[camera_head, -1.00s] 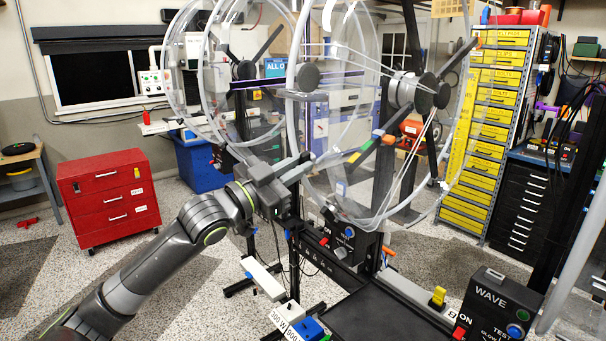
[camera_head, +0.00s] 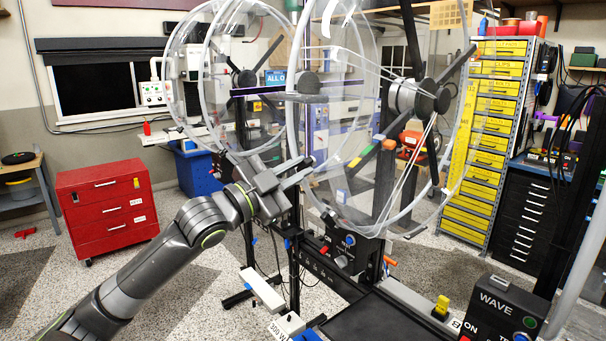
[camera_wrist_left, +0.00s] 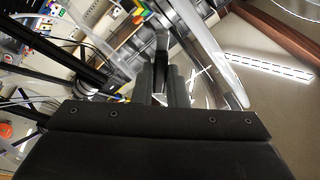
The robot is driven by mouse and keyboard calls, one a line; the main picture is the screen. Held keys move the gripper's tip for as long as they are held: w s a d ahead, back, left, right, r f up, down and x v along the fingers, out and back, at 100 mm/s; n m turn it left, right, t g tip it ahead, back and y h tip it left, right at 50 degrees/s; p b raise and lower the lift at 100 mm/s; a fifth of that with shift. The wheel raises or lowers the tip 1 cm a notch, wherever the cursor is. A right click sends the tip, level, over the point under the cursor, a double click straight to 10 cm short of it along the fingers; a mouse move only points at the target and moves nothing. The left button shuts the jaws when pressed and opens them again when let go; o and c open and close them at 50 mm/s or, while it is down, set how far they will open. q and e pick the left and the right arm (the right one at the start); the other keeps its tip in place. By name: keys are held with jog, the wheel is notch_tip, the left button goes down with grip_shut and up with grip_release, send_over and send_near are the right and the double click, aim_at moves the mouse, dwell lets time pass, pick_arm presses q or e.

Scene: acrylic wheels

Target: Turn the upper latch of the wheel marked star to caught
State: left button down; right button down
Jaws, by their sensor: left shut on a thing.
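Two large clear acrylic wheels stand on a dark frame. The nearer wheel (camera_head: 293,95) has a dark hub (camera_head: 432,98) and a spoke with green and orange pieces (camera_head: 364,153). The other wheel (camera_head: 168,85) is behind it at left. No star mark can be read, and I cannot pick out the upper latch. My left gripper (camera_head: 305,168) is at the nearer wheel's left rim. I cannot tell whether this is the latch. My right gripper is out of view.
A WAVE box (camera_head: 500,308) with buttons stands at the front right, beside a black tray (camera_head: 370,318). A red drawer cabinet (camera_head: 105,208) stands at left and a yellow drawer rack (camera_head: 495,130) at right. The floor between the red cabinet and the frame is mostly clear.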

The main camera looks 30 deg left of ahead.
pick_arm(q)
jog(key=m+b, duration=0.1)
jog(key=m, duration=0.1)
jog(key=shift+m, duration=1.2)
jog(key=m+b, duration=0.1)
jog(key=m, duration=0.3)
jog(key=c, duration=1.3)
grip_release()
